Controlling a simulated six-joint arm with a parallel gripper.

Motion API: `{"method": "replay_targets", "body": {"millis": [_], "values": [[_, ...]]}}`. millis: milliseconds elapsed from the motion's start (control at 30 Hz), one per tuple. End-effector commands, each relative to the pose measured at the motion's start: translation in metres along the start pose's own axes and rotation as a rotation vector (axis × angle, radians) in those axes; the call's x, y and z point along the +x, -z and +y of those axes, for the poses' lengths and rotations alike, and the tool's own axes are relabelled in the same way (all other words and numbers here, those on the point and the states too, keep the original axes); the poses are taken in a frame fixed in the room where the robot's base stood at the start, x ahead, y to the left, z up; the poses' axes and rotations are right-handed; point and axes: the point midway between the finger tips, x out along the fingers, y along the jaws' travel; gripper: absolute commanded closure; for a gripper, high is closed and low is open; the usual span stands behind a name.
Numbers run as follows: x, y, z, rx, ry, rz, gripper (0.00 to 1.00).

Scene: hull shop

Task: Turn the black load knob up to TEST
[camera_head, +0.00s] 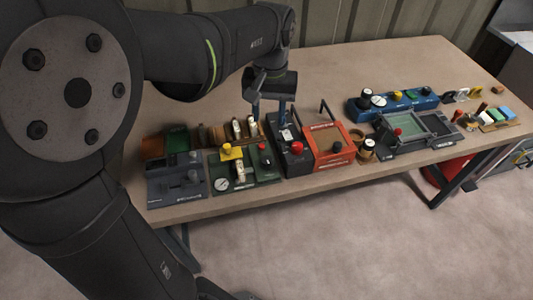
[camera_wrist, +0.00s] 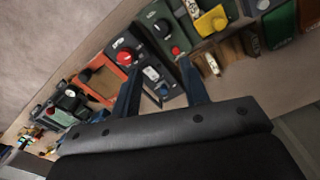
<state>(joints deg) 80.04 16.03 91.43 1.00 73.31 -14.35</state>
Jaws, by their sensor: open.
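My gripper (camera_head: 268,115) is open and empty above the middle of the bench. In the wrist view its two fingers (camera_wrist: 160,66) frame part of a dark box (camera_wrist: 150,75) with a red mushroom knob. Several black knobs show, and labels are too small to read, so I cannot tell which is the load knob. One black knob (camera_head: 337,146) is on the orange-red box (camera_head: 322,134), right of my gripper; it also shows in the wrist view (camera_wrist: 85,76). Another black knob (camera_head: 367,93) stands at the left end of the blue panel (camera_head: 410,103). Knob settings are unreadable.
A green panel (camera_head: 232,180) with a gauge, a yellow block and a red knob is left of the dark box. A grey panel (camera_head: 175,186) is at the far left. A grey framed tray (camera_head: 412,131) stands at right. The bench behind is clear.

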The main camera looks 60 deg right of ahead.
Motion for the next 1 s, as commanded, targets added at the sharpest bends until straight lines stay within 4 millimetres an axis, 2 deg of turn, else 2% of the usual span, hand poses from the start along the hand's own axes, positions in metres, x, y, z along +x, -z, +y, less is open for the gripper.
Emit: {"method": "replay_targets", "body": {"millis": [167, 267, 700, 833, 1000], "values": [[0.014, -0.002, 0.001, 0.025, 0.007, 0.008, 0.59], [0.032, -0.002, 0.001, 0.023, 0.007, 0.006, 0.59], [0.128, -0.001, 0.0, 0.021, 0.006, 0.006, 0.59], [0.15, -0.001, 0.0, 0.021, 0.006, 0.006, 0.59], [0.168, 0.0, 0.0, 0.021, 0.006, 0.008, 0.59]]}}
